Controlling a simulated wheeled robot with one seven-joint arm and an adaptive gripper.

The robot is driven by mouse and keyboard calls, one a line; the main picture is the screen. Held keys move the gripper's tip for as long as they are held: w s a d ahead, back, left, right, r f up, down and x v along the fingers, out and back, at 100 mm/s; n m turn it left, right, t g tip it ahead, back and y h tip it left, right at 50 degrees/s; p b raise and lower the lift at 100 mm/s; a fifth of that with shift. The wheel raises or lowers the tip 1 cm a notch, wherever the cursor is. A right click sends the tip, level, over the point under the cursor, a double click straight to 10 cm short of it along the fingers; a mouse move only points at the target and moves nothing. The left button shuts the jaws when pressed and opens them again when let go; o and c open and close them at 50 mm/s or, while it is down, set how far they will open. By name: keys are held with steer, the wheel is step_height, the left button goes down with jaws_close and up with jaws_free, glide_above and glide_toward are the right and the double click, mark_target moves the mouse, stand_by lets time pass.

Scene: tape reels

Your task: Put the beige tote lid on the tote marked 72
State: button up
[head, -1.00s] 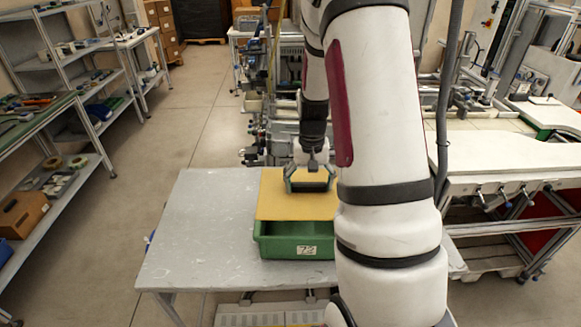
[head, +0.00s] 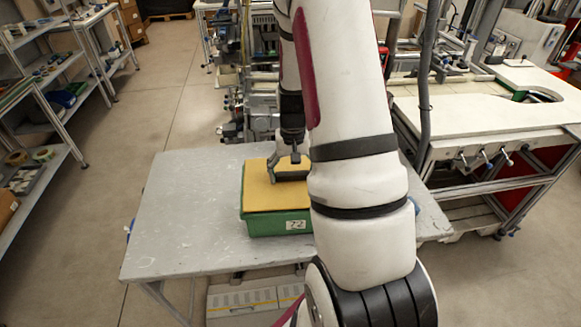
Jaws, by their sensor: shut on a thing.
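The beige lid (head: 262,193) lies flat over the top of the green tote (head: 260,226), which has a white label reading 72 on its front. The lid's front and left edges run close along the tote's rim, and no open interior shows there. I cannot tell whether it is fully seated. My gripper (head: 291,174) is shut on the lid from above. My arm hides the right part of the lid and tote, and much of the grip.
The grey table (head: 180,225) is bare to the left of the tote. A white-topped workbench (head: 470,112) stands at the right, metal shelves (head: 50,125) at the left. Machinery (head: 258,105) is close behind the table.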

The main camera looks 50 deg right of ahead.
mark_target(293, 172)
steer(key=shift+f, duration=0.3)
steer(key=o, duration=1.2)
step_height(293, 172, up, 11)
steer(key=shift+f, duration=0.2)
steer(key=shift+r, duration=0.7)
